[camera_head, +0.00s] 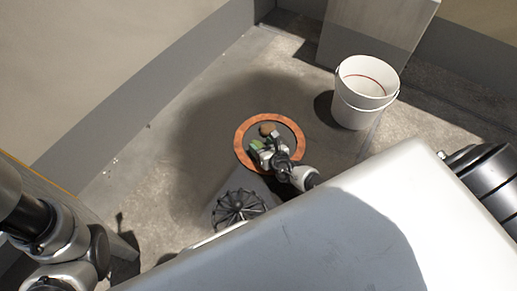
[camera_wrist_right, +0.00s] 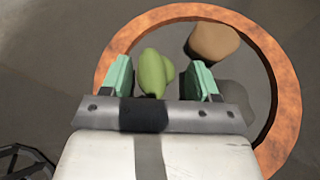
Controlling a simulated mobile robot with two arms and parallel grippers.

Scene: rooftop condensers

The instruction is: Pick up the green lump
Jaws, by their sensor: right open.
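The green lump (camera_wrist_right: 153,73) shows in the right wrist view between the two fingers of my right gripper (camera_wrist_right: 160,78). The fingers are apart, with a gap on each side of the lump. Its lower end is hidden behind the gripper's front edge. In the head view my right gripper (camera_head: 264,147) is low over the floor, inside a flat orange-brown ring. I cannot clearly make out the lump there. Part of my left arm shows at the lower left, but its gripper is not in view.
The ring (camera_wrist_right: 113,50) surrounds a brown lump (camera_wrist_right: 213,42) and a grey lump (camera_wrist_right: 236,97), right of the gripper. A white bucket (camera_head: 352,112) stands to the right. A black wire guard (camera_head: 238,207) lies near. Floor left of the ring is clear.

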